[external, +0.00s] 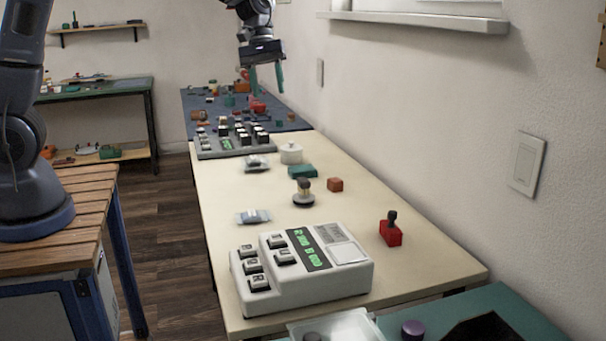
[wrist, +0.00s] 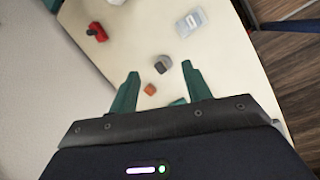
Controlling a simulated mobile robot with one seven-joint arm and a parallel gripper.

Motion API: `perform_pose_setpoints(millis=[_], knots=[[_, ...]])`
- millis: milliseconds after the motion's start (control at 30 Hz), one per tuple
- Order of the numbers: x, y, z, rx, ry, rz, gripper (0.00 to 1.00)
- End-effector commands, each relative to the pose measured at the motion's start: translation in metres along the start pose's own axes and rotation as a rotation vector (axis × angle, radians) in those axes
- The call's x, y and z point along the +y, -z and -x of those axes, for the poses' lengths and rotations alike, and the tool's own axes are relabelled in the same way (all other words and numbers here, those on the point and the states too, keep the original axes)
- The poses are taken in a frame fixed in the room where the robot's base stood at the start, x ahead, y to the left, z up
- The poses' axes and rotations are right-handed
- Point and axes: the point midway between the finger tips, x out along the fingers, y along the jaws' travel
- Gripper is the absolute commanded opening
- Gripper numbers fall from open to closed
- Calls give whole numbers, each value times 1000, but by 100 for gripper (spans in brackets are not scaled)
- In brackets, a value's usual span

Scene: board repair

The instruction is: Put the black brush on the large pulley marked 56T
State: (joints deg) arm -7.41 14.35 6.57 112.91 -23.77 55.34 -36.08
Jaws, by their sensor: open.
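I cannot pick out for sure a black brush or a pulley marked 56T in either view. A small upright item with a dark knob and a pale body (external: 303,192) stands mid-table; a dark-topped round item (wrist: 161,65), probably the same one, shows between my fingertips in the wrist view. My gripper (external: 266,78) is open and empty, high above the far part of the table. Its two green fingers (wrist: 160,71) point down, apart from everything. Small dark parts on the far mat are too small to tell.
The cream table (external: 400,262) bears a white keypad device (external: 315,280), a red block with a black knob (external: 391,230), an orange cube (external: 335,184), a green box (external: 302,171) and a white lidded pot (external: 291,153). A dark mat (external: 290,122) behind is cluttered. The wall bounds the right.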

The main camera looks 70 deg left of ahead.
Motion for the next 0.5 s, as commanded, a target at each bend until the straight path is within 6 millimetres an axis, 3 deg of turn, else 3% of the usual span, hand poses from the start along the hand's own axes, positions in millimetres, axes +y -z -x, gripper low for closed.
perform_pose_setpoints(millis=[200, 500], knots=[[-29, -56, 47, 56, -13, -190, 49], [-81, -124, 91, 141, -14, -451, 49]])
